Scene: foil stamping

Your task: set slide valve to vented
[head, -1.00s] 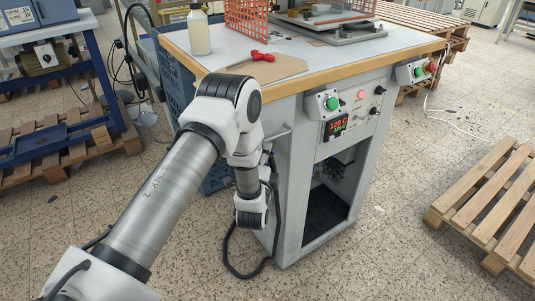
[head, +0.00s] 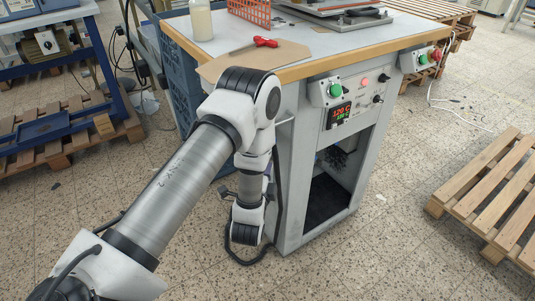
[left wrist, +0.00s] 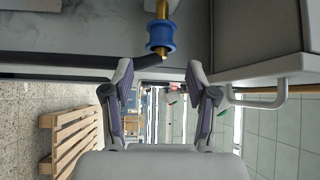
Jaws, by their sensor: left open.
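A blue collar (left wrist: 161,37) sits around a brass pipe (left wrist: 162,10) at the top of the left wrist view. It looks like the slide valve, but its setting cannot be read. My left gripper (left wrist: 158,72) is open and empty, its two fingers spread just below the collar in that view. The fingers are apart from the collar. In the head view my left arm hangs down beside the left side of the machine bench (head: 291,190), and its own links mostly hide the gripper. The valve does not show clearly there. My right gripper is not in view.
The bench front carries a green button (head: 335,90) and a red temperature display (head: 340,115). A grey bar handle (left wrist: 257,99) juts out right of my fingers. A wooden pallet (head: 490,195) lies on the floor at the right. Open floor lies between.

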